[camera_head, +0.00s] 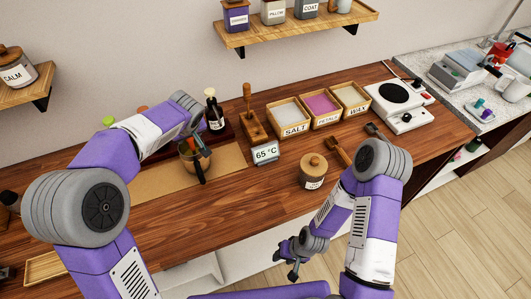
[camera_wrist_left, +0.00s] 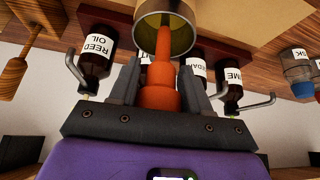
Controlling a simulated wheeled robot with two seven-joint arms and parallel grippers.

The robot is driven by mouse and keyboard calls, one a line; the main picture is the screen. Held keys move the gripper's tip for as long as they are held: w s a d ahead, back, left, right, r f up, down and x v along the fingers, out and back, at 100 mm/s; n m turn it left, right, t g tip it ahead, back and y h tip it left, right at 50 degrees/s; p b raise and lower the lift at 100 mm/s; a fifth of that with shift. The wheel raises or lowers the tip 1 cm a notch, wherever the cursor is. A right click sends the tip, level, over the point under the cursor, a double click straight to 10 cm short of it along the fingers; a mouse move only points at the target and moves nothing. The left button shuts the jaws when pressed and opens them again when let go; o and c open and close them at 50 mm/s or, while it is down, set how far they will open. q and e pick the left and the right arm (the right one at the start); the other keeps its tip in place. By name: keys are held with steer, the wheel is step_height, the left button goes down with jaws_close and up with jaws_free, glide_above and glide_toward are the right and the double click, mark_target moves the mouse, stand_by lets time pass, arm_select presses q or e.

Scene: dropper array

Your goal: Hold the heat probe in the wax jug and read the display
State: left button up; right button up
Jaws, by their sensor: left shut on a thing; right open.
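My left gripper (camera_wrist_left: 160,80) is shut on the orange heat probe (camera_wrist_left: 162,92). In the left wrist view the probe's thin end reaches into the mouth of the wax jug (camera_wrist_left: 188,38), which has a yellowish inside; its tip is hidden. In the head view the jug (camera_head: 187,164) stands on a tan board, with its dark handle toward me and the left gripper (camera_head: 196,146) over it. The display (camera_head: 265,153) stands to the right of the jug and reads 65 °C. My right gripper (camera_head: 289,262) is open and empty, low in front of the counter edge.
A dark bottle (camera_head: 214,110) and a wooden stand (camera_head: 254,127) are behind the jug. Boxes marked salt, petals and wax (camera_head: 351,97), a hot plate (camera_head: 397,100) and a lidded jar (camera_head: 312,171) are to the right. The counter front is mostly clear.

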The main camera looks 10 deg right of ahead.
arm_select(q)
steer(key=shift+s+d+r+p, duration=0.1)
steer(key=shift+s+r+p, duration=0.1)
steer(key=shift+r+p, duration=1.2)
steer(key=shift+s+d+r+p, duration=0.2)
steer(key=shift+r+p, duration=0.35)
steer(key=shift+r, duration=1.6)
steer(key=shift+s+d+r+p, duration=0.1)
steer(key=shift+s+r+p, duration=0.1)
steer(key=shift+r+p, duration=1.2)
steer(key=shift+r+b, duration=0.35)
steer(key=shift+b, duration=0.1)
